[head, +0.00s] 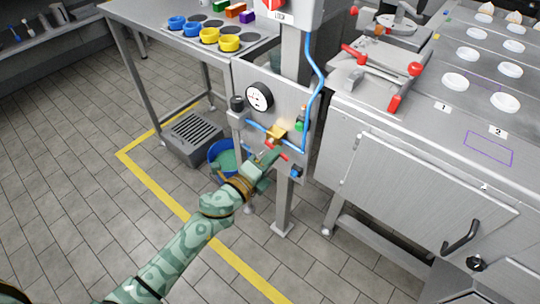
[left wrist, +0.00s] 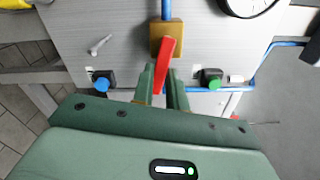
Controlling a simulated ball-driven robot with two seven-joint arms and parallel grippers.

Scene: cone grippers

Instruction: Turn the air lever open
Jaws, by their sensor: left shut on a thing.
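The air lever is a red handle (left wrist: 166,58) on a brass valve block (left wrist: 160,36) in the left wrist view. It points down from the block, slightly tilted. In the head view the brass block (head: 276,133) sits on the grey panel with blue air tubing. My left gripper (left wrist: 163,74) is shut on the red lever, a green finger on each side of it. The lever's lower part is between the fingers. In the head view my left gripper (head: 268,158) reaches up to the panel and hides part of the lever. My right gripper is not in view.
A pressure gauge (head: 259,96) is above left of the valve. A green-knobbed fitting (left wrist: 211,79) and a blue-knobbed fitting (left wrist: 102,81) flank the gripper. A blue bucket (head: 214,149) is below left. A steel bench (head: 420,180) stands right; open tiled floor lies left.

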